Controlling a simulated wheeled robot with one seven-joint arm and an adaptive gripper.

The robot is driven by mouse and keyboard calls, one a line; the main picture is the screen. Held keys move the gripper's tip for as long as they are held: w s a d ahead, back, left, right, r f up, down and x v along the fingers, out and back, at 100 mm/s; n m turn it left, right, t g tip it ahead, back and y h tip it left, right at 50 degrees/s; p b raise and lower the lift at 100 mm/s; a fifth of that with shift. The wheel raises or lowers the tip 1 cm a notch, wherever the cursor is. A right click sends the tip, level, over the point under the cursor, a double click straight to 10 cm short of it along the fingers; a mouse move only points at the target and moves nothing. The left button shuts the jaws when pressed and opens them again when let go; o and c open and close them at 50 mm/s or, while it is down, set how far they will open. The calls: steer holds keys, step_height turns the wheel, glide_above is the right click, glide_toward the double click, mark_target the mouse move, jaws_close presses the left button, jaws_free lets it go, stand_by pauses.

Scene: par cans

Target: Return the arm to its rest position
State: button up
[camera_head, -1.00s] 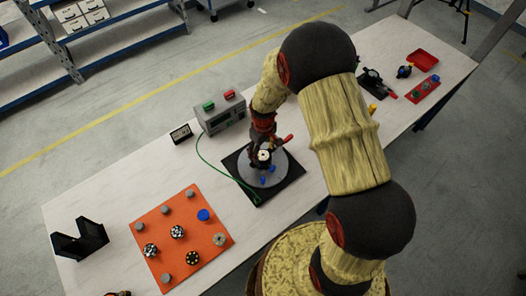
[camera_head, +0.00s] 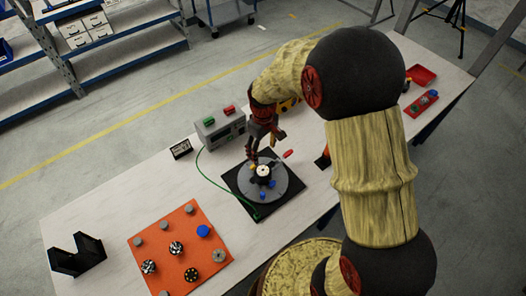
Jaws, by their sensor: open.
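My arm rises from the lower right and bends over the table. My gripper (camera_head: 266,143) hangs from its end, open, above the back of the round grey plate (camera_head: 285,186). I see no object between its fingers. The grey plate sits on a black square mat (camera_head: 241,186). A part with a white top (camera_head: 263,171) stands on the plate, with small blue pieces (camera_head: 262,196) and a red-tipped piece (camera_head: 288,154) near it. My arm hides part of the table on the right.
An orange board (camera_head: 150,238) with several round parts lies at the left front, beside a black V-shaped holder (camera_head: 77,254). A grey box with green and red buttons (camera_head: 221,129) stands behind the mat, near a small display (camera_head: 181,149). A red tray (camera_head: 422,75) is at the far right.

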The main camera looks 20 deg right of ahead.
stand_by(0.3)
steer(key=s+r+m+t+b, duration=0.5)
steer(key=s+r+b, duration=0.3)
steer(key=s+r, duration=1)
steer(key=shift+s+t+b, duration=0.3)
steer(key=shift+s+b, duration=0.05)
steer(key=shift+s, duration=1.7)
steer(key=shift+r, duration=0.1)
